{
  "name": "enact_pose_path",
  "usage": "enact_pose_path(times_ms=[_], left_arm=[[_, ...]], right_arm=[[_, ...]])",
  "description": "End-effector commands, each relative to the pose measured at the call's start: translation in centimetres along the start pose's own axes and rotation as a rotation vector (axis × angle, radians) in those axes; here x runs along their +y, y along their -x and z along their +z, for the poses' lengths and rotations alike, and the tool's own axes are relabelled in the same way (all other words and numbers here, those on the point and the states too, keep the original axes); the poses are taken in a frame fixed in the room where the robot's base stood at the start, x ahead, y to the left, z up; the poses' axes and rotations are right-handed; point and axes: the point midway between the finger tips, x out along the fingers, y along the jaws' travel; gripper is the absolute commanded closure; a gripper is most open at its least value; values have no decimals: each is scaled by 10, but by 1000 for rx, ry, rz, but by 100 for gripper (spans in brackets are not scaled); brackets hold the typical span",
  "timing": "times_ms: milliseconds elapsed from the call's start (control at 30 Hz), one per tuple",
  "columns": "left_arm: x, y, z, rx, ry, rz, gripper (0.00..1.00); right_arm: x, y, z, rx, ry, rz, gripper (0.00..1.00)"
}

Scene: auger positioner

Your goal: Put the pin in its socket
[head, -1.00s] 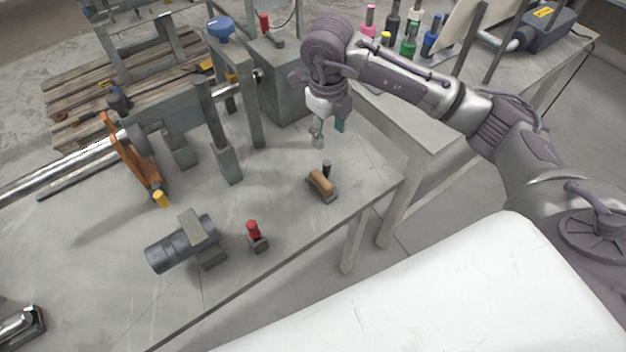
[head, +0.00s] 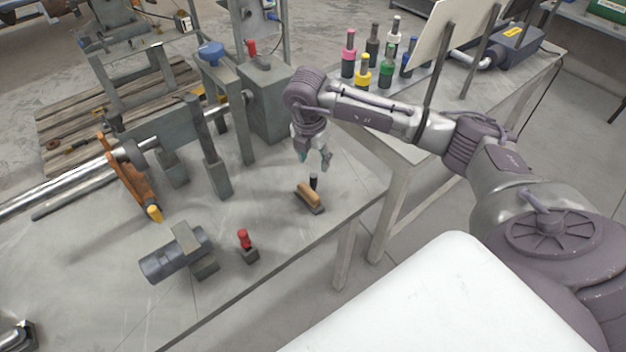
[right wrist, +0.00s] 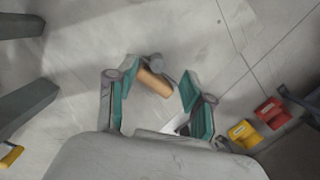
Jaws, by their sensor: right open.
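I cannot tell for certain which part is the pin. A red-capped upright piece (head: 244,240) stands in a small dark block on the table in the head view. A small dark upright cylinder (head: 313,181) stands just behind a wooden-handled brush (head: 309,196). My right gripper (head: 314,160) is open and empty above and behind them. In the right wrist view the brush's tan handle (right wrist: 154,82) shows between the teal-padded fingers, apart from them. No socket can be made out clearly.
A grey cylinder in a bracket (head: 172,258) lies at the front left. Grey uprights (head: 208,150), an orange lever (head: 125,175) and a long shaft (head: 55,183) stand at the left. Several bottles (head: 387,66) stand on the side table. The table around the brush is mostly clear.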

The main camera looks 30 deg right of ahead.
Motion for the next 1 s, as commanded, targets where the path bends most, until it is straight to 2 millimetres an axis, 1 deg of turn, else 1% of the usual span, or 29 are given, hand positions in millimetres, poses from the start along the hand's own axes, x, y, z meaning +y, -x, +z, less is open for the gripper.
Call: enact_pose_path(times_ms=[33, 100, 267, 433, 500, 600, 867, 1000], left_arm=[[0, 2, 0, 0, 0, 0, 60], [0, 2, 1, -1, 0, 0, 60], [1, 5, 3, -5, 0, 1, 60], [1, 16, 5, -9, 0, 1, 60], [1, 16, 5, -10, 0, 2, 60], [1, 16, 6, -11, 0, 2, 60], [1, 16, 6, -11, 0, 2, 60], [1, 16, 6, -12, 0, 2, 60]], right_arm=[[-1, -7, 0, 1, -1, -3, 48], [0, -12, 0, 0, 0, 0, 48], [0, -22, -3, 1, 1, -2, 48], [-1, -46, -12, 2, 2, -3, 48], [0, -57, -11, 0, 0, -2, 48], [0, -66, -11, 0, 2, -1, 48], [0, -69, -11, 0, 3, 1, 48], [0, -69, -11, 0, 2, 1, 72]])
